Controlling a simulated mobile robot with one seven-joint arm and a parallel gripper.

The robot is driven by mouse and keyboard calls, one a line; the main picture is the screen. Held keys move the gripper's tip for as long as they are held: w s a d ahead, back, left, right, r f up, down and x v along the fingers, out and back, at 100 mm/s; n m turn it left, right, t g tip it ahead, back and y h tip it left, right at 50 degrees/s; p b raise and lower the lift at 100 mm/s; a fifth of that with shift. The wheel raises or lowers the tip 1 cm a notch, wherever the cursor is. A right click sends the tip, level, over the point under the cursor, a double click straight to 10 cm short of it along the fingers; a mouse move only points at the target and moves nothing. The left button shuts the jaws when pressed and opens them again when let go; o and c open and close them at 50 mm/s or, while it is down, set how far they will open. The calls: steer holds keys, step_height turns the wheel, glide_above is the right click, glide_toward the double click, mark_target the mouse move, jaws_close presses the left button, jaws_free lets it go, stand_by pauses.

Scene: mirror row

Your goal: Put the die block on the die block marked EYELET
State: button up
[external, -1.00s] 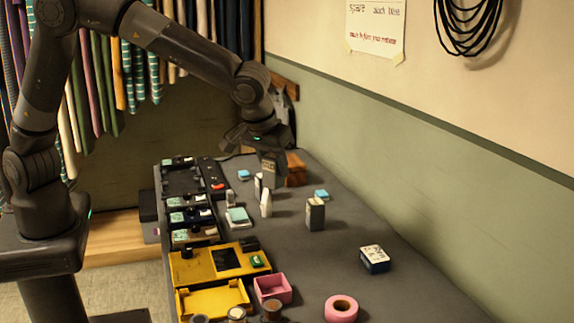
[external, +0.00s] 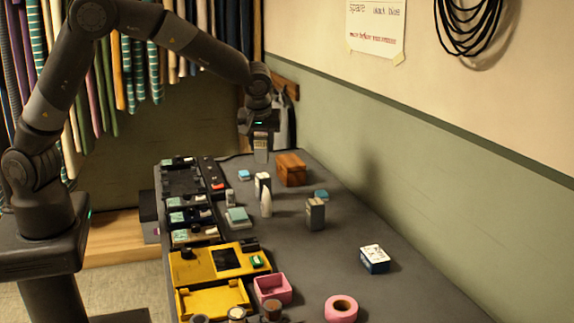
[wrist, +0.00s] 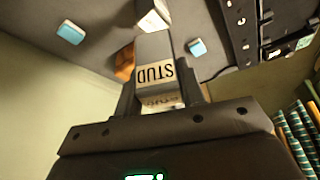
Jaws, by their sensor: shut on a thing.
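My gripper (external: 261,138) is shut on a grey die block (external: 261,152) and holds it above the far end of the table. In the wrist view the held block (wrist: 154,72) stands out between the fingers, with STUD readable on its pale label. A white-topped block (external: 262,181) stands upright on the table below. A grey upright block (external: 315,214) stands nearer the camera, and a dark blue block with a white printed top (external: 374,259) lies nearer still. I cannot read EYELET on any of them.
A wooden box (external: 290,169) stands right of the gripper at the back. A white cone-shaped piece (external: 266,204) and small blue pads (external: 321,195) are close by. Black and yellow trays (external: 205,266) fill the left edge. The table's right middle is mostly clear.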

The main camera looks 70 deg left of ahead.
mark_target(263, 157)
steer(key=shift+w+a+f, duration=0.2)
steer(key=shift+a+f, duration=0.2)
steer(key=shift+a, duration=0.05)
steer(key=shift+f, duration=1.85)
steer(key=shift+f, duration=0.2)
steer(key=o, duration=1.1)
